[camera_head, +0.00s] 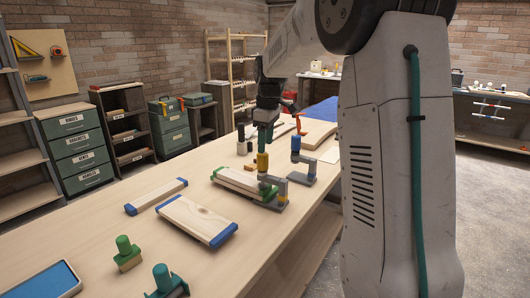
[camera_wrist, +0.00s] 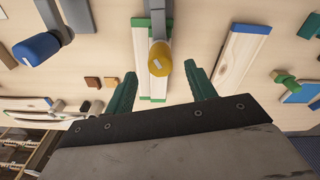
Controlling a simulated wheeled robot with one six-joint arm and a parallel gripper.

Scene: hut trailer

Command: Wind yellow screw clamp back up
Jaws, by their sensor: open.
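The yellow screw clamp (camera_head: 262,162) stands on the workbench, its yellow knob on top and its grey frame around a stack of pale boards with green ends (camera_head: 231,184). In the wrist view the yellow knob (camera_wrist: 162,62) lies between and just beyond my fingertips. My gripper (camera_head: 265,136) is above the knob in the head view, pointing down. Its two green fingers (camera_wrist: 161,76) are spread apart and empty. I cannot tell the exact height gap between fingers and knob. The screw below the knob is mostly hidden.
A blue-knobbed clamp (camera_head: 296,145) stands close by on the right; its blue knob (camera_wrist: 37,48) is at the wrist view's left. A blue-ended board (camera_head: 198,220) and green clamps (camera_head: 127,252) lie nearer. Small blocks stand behind.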

